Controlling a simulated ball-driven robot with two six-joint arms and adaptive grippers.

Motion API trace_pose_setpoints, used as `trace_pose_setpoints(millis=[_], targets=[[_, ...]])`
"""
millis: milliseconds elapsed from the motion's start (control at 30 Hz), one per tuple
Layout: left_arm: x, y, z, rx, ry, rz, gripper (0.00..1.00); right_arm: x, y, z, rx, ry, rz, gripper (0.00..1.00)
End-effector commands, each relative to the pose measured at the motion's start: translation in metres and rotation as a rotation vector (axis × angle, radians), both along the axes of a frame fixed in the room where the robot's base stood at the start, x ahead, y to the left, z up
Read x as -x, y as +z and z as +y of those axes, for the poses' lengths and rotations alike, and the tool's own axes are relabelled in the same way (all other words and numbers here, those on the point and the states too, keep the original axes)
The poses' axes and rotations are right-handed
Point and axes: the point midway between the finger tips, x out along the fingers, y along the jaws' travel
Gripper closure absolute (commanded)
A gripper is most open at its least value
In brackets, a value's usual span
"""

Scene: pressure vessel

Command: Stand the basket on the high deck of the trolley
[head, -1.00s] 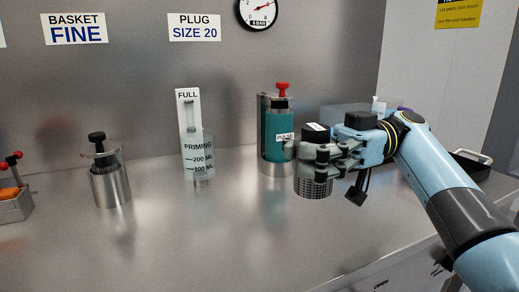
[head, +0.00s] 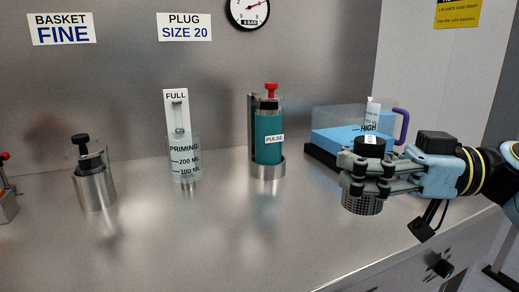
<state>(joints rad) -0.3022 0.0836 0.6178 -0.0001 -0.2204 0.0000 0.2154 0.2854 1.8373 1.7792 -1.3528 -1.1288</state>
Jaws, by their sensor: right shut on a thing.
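The basket (head: 361,204) is a perforated metal cylinder with a black top. It hangs roughly upright above the right part of the steel bench. My right gripper (head: 366,180) is shut around its upper part, and its fingers hide the middle of the basket. No trolley deck can be made out clearly; a dark rail (head: 503,284) shows at the lower right corner, and I cannot tell what it belongs to. My left gripper is not in view.
A teal PULSE cylinder (head: 268,142), a priming cylinder (head: 184,158) and a black-knobbed steel pot (head: 95,187) stand leftward. The bench (head: 220,235) front is clear.

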Motion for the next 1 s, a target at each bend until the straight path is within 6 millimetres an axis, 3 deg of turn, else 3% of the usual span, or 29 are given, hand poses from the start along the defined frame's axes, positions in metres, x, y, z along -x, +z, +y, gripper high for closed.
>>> trace_pose_setpoints(millis=[333, 433, 700, 1000], targets=[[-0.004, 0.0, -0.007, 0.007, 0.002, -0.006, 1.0, 0.017, -0.011, -0.064, 0.006, -0.648, 0.003, 1.0], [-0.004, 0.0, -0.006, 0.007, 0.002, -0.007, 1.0, 0.018, -0.011, -0.077, 0.001, -0.774, 0.001, 1.0], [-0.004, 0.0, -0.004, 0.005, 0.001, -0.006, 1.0, 0.018, -0.012, -0.091, -0.002, -0.904, -0.002, 1.0], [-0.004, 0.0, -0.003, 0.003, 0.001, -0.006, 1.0, 0.018, -0.012, -0.092, -0.002, -0.913, -0.002, 1.0]])
